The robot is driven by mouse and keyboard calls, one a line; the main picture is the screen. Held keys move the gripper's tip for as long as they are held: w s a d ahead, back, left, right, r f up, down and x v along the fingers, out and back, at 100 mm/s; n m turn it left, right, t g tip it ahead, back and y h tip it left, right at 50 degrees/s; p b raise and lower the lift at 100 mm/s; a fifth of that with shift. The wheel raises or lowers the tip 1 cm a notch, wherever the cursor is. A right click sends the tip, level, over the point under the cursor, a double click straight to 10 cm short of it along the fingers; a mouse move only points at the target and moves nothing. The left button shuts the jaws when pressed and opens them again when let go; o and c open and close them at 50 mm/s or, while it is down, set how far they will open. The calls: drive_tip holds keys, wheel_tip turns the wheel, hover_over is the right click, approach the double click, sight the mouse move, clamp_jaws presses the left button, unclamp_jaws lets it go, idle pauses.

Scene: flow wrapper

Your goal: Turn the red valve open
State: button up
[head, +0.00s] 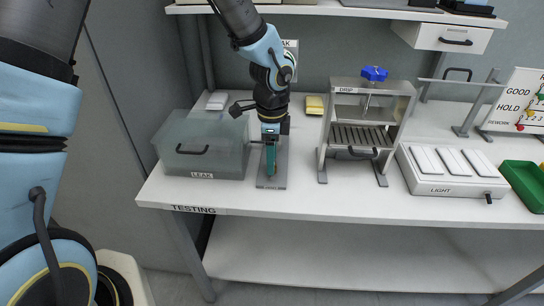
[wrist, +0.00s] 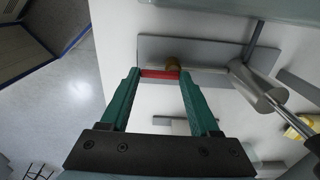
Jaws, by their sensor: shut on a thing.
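The red valve handle (wrist: 158,74) shows in the wrist view as a short red bar between my fingertips, with a brass fitting (wrist: 173,61) just beyond it. My gripper (wrist: 160,76) has green fingers and is shut on the red handle, one finger at each end. In the head view my gripper (head: 271,168) points down over the grey base plate (head: 272,183) of the valve stand. The handle is hidden there behind my fingers. A grey cylinder (wrist: 257,88) on the stand lies to the right of the handle in the wrist view.
A translucent box marked LEAK (head: 200,160) stands close to the left of my gripper. A yellow block (head: 315,105) lies behind. The white bench front (head: 290,202) is clear.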

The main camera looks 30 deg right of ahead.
drive_tip(key=o, duration=1.4)
drive_tip(key=shift+c, duration=0.2)
drive_tip(key=shift+r, duration=0.1)
wheel_tip(320, 180, up, 11)
drive_tip(key=b, duration=0.1)
drive_tip(key=shift+b, duration=0.4)
drive_tip(key=shift+f, duration=0.2)
